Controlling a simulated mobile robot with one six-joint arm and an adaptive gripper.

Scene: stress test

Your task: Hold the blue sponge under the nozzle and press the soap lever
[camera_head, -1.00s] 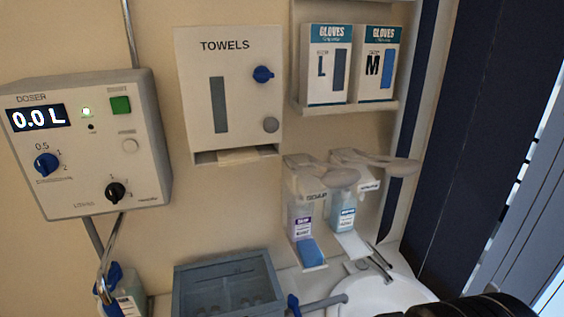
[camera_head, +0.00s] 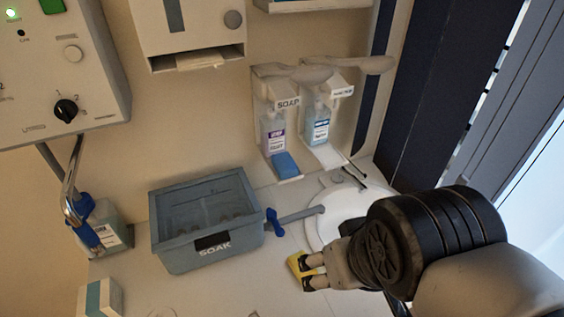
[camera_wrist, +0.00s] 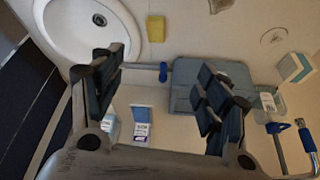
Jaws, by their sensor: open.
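The blue sponge (camera_head: 285,164) rests on the drip tray of the left wall dispenser, under the bottle (camera_head: 272,134) with a purple label. That dispenser has a SOAP sign and a long grey lever (camera_head: 277,71) on top; its nozzle is hard to make out. The sponge also shows in the wrist view (camera_wrist: 143,112), beyond and between the fingers. My gripper (camera_head: 318,271) is open and empty, over the counter in front of the sink, apart from the dispenser. Its two dark fingers (camera_wrist: 157,95) are spread wide in the wrist view.
A second dispenser (camera_head: 318,120) with its own lever stands directly right of the soap one. A yellow sponge (camera_head: 297,265) lies by my gripper. The sink (camera_head: 330,205), blue-handled tap (camera_head: 275,222) and grey SOAK bin (camera_head: 205,245) are nearby. A dark wall panel (camera_head: 440,90) is at right.

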